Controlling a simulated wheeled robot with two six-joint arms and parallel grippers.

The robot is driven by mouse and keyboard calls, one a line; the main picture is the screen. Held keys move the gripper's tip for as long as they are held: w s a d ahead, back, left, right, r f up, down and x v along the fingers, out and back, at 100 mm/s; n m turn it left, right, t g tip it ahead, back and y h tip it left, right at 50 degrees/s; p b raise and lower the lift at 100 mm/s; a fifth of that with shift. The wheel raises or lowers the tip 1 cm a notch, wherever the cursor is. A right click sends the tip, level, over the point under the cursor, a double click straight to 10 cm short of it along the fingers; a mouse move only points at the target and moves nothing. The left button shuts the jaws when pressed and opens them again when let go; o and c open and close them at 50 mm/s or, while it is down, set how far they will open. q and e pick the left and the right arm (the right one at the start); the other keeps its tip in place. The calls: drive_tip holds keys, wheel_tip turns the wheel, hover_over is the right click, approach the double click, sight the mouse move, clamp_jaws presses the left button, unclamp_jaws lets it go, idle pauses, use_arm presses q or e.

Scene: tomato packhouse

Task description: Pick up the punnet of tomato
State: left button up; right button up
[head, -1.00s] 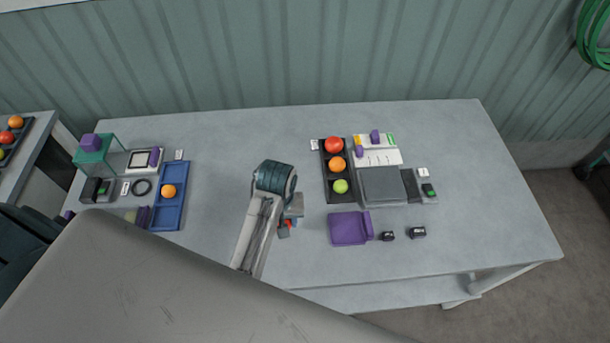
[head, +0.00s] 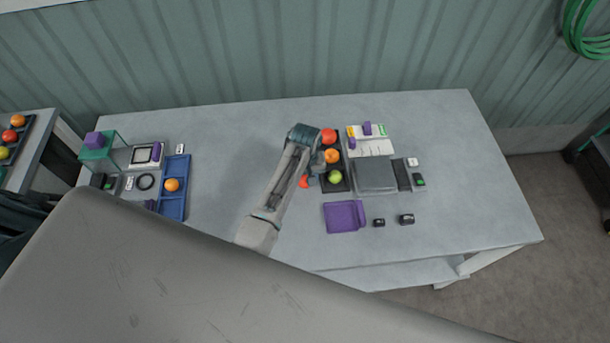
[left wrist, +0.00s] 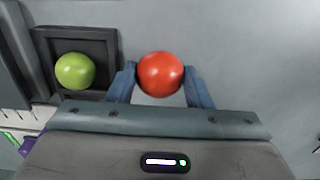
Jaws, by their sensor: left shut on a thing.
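My left gripper (head: 310,178) is shut on a red tomato (head: 304,182). In the left wrist view the red tomato (left wrist: 160,74) sits between the two blue-grey fingers. The gripper is at the left side of the black tray (head: 340,187), partly covering it. That tray has a red tomato (head: 328,136), an orange one (head: 332,156) and a green one (head: 335,177) in a column. The green tomato (left wrist: 75,71) shows beside the gripper in the left wrist view. I cannot tell which container is the punnet. My right gripper is not in view.
A blue tray (head: 176,166) with an orange tomato (head: 172,185) lies at the left. Right of the black tray is a grey scale-like device (head: 375,175). A purple tray (head: 341,216) and two small black items lie in front. The middle-left table is clear.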

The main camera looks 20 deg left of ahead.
use_arm(q)
drive_tip(key=shift+f, duration=0.35)
drive_tip(key=shift+f, duration=0.1)
drive_tip(key=o, duration=0.8)
